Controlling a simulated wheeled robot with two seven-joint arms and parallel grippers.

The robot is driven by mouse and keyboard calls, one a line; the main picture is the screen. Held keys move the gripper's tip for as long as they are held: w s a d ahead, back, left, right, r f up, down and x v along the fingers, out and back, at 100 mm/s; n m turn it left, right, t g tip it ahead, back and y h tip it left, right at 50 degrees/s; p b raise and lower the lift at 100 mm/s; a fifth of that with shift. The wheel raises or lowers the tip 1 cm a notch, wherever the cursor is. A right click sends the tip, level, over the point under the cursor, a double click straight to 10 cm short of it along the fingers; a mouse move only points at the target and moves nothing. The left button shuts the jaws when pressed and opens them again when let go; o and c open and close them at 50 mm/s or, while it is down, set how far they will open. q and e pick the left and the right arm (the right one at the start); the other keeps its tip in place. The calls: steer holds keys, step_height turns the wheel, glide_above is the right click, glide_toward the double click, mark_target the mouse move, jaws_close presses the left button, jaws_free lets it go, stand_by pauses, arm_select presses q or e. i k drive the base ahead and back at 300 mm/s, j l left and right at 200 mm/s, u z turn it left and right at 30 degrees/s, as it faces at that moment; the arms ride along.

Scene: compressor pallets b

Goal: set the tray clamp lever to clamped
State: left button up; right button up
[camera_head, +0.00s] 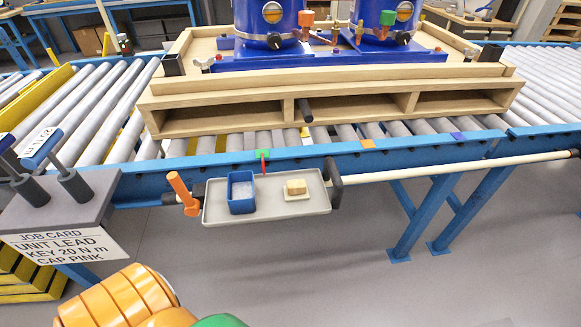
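A small grey tray (220,211) hangs on a cream rail (405,174) along the front of the blue conveyor frame. An orange lever (182,189) stands at the tray's left end, tilted with its top to the upper left. Its lower end meets a dark part at the rail. A black bracket (334,183) is at the tray's right end. A blue open box (241,192) with pale contents and a small tan block (295,187) sit on the tray. Neither gripper's fingers are in view.
A wooden pallet (220,112) with blue machines rests on the rollers behind the tray. A grey stand with a job card (65,245) and blue-topped levers is at left. Rounded orange and green shapes fill the bottom left. The floor right of them is clear.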

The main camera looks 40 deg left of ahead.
mark_target(192, 205)
steer(key=k+l+u, duration=0.2)
steer(key=u, duration=1.8)
